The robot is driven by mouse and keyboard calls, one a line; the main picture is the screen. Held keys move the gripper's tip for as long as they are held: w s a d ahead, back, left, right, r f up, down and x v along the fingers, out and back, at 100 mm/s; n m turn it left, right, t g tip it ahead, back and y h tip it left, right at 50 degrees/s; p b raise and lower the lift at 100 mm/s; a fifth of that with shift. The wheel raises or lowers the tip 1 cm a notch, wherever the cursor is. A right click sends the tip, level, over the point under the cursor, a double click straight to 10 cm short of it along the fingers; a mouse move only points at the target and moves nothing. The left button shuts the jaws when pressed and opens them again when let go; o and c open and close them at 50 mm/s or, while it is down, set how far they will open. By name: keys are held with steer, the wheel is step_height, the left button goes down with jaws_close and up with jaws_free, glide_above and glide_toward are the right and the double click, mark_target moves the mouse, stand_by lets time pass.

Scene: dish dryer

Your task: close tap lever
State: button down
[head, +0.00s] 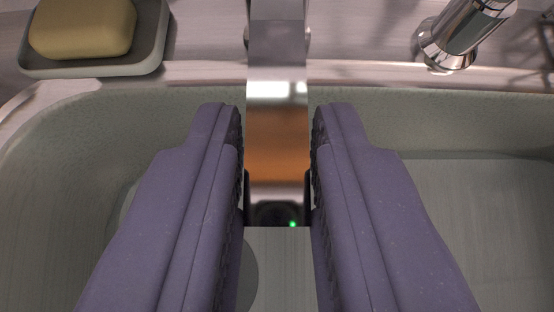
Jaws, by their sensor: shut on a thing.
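The tap lever (277,90) is a flat, shiny chrome bar that comes down from the top centre of the head view, over the sink basin. My gripper (277,130) has its two purple fingers on either side of the bar, shut on it near its lower end. The bar mirrors an orange-brown patch and a small green light. The base of the lever is cut off by the top edge of the view.
The grey sink basin (455,215) lies below the fingers, with free room to both sides. A yellow soap bar (82,27) sits in a grey dish (95,68) on the rim at top left. A chrome fitting (448,45) stands on the rim at top right.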

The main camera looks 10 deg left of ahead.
steer(key=shift+f, duration=0.1)
steer(key=c, duration=1)
jaws_free()
steer(key=shift+c, duration=0.2)
steer(key=p+v, duration=0.3)
steer(key=v, duration=0.5)
